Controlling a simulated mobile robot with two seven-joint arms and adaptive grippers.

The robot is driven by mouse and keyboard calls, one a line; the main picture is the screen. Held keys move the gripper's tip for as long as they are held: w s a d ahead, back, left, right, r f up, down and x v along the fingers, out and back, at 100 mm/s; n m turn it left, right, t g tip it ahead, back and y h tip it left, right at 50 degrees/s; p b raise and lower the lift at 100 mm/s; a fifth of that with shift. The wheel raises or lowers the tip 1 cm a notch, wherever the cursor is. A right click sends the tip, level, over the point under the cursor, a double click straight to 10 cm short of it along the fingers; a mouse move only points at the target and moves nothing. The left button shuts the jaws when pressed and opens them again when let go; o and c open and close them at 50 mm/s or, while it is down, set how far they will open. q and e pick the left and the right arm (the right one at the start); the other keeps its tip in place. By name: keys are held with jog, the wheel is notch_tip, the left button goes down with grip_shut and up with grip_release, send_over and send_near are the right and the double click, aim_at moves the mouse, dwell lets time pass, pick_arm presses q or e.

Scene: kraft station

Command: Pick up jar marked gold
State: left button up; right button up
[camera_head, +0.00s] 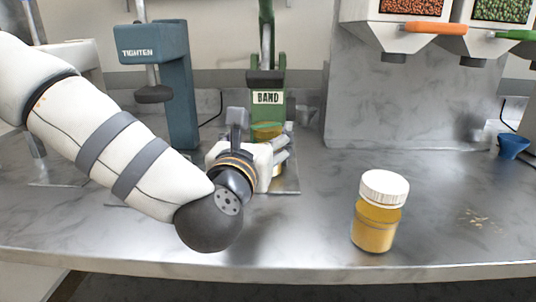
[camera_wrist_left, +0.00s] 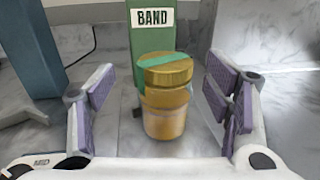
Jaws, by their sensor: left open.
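A jar with a gold lid (camera_wrist_left: 166,72) and amber body stands upright in front of the green machine labelled BAND; I can read no mark on it. In the head view this jar (camera_head: 267,132) is mostly hidden behind my left gripper. My left gripper (camera_head: 277,155) is open and points at the jar. In the left wrist view its fingers (camera_wrist_left: 165,95) stand to either side of the jar, apart from it. A second jar (camera_head: 377,228), amber with a white lid, stands on the counter at the right. My right gripper is not in view.
The green BAND machine (camera_head: 267,78) stands behind the gold-lidded jar. A blue TIGHTEN press (camera_head: 178,85) stands to its left. Hoppers with an orange handle (camera_head: 414,27) hang at the upper right. A blue funnel (camera_head: 512,145) lies at the right. The counter's front middle is clear.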

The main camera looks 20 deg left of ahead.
aim_at(267, 125)
pick_arm(q)
jog(key=w, duration=0.4)
jog(key=shift+w, duration=0.35)
grip_shut()
jog(key=shift+r, duration=0.1)
